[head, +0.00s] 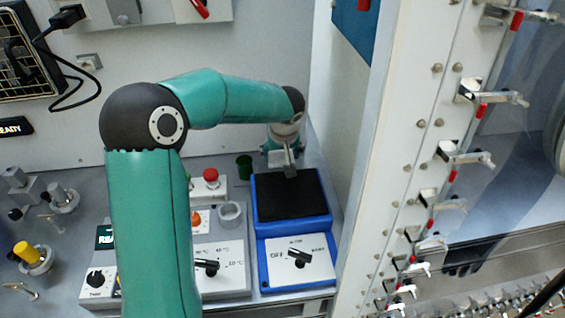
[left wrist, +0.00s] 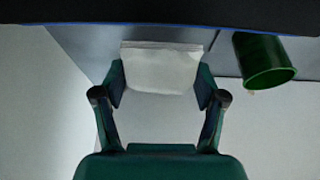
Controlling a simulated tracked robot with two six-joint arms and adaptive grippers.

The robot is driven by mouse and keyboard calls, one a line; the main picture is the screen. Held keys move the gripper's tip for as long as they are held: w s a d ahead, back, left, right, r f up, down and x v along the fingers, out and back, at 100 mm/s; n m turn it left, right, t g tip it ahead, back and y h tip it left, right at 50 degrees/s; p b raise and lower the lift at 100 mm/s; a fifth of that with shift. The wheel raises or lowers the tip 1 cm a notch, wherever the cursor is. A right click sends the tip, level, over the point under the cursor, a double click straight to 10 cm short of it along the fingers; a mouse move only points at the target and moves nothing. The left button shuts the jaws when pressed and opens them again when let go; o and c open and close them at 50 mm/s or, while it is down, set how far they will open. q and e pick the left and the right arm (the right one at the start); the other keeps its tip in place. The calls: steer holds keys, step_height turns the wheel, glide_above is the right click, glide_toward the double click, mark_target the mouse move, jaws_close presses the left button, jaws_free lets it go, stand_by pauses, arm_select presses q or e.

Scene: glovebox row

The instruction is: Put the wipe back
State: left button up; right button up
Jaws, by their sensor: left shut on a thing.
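The wipe (left wrist: 160,70) is a pale, whitish flat piece. My left gripper (left wrist: 160,85) is shut on it, with one finger at each side, in the left wrist view. In the head view my left gripper (head: 282,150) points down just behind the blue device, and a small pale part of the wipe (head: 290,169) shows at the black pad's back edge. I cannot tell whether the wipe touches anything. My right gripper is in neither view.
A green cup (head: 244,167) stands left of the gripper; it also shows in the left wrist view (left wrist: 262,62). The blue device (head: 262,230) has a black pad (head: 290,197). Left of it are a red button (head: 211,176) and a grey ring (head: 230,214). A wall panel stands close on the right.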

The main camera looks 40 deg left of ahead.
mark_target(281, 159)
arm_select(q)
steer(key=shift+f, duration=1.65)
steer(key=shift+f, duration=0.15)
steer(key=o, duration=1.6)
steer(key=shift+c, duration=0.2)
steer(key=v, duration=1.2)
steer(key=shift+b, duration=0.35)
